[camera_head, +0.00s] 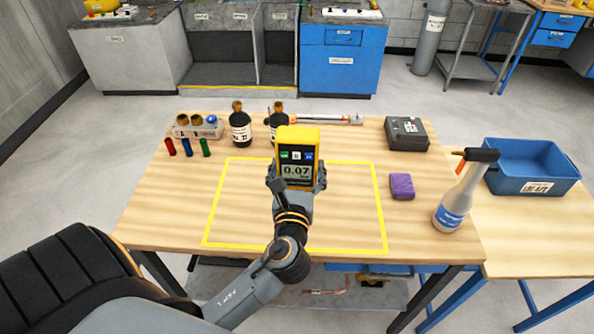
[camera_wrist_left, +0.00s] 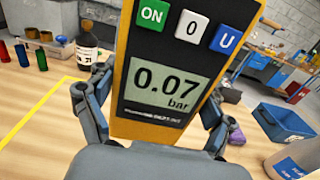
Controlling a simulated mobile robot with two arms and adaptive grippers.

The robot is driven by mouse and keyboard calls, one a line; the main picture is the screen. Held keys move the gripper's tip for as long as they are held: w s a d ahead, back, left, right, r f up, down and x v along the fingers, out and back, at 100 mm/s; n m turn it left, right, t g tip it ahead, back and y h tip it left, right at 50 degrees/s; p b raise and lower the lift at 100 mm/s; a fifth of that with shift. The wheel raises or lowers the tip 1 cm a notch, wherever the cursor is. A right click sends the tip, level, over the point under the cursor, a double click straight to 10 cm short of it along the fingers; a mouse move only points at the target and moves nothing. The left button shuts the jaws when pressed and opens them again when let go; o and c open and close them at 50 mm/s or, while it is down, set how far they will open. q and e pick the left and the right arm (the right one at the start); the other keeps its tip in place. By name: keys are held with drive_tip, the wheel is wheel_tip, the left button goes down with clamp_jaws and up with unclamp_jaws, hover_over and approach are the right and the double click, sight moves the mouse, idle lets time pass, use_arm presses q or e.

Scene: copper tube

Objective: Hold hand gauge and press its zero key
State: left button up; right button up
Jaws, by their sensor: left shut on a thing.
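The yellow hand gauge (camera_head: 297,147) is held upright above the table, its dark face toward me. Its screen reads 0.07 bar in the left wrist view (camera_wrist_left: 168,85). Above the screen sit a green ON key (camera_wrist_left: 152,14), a white 0 key (camera_wrist_left: 191,26) and a blue U key (camera_wrist_left: 225,39). My left gripper (camera_head: 296,178) is shut on the gauge's lower part, one finger at each side. No finger touches the 0 key. My right gripper is in neither view.
A yellow outline marks the wooden table (camera_head: 240,215). Behind stand dark bottles (camera_head: 240,130), a fitting tray (camera_head: 197,126) and coloured cylinders (camera_head: 187,147). To the right are a dark box (camera_head: 407,133), purple sponge (camera_head: 402,186), spray bottle (camera_head: 456,205) and blue bin (camera_head: 530,168).

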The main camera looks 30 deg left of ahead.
use_arm(q)
drive_tip(key=p+x, duration=0.1)
drive_tip(key=x, duration=0.5)
drive_tip(key=shift+a+p, duration=0.15)
drive_tip(key=shift+p, duration=0.2)
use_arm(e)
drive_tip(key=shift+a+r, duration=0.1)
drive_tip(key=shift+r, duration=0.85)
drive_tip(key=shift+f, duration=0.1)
use_arm(q)
drive_tip(key=shift+f+b, duration=4.65)
drive_tip(key=shift+f, duration=1.75)
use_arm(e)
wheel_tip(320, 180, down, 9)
use_arm(q)
drive_tip(key=shift+f, duration=0.25)
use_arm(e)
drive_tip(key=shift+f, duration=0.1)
use_arm(q)
drive_tip(key=shift+s, duration=0.1)
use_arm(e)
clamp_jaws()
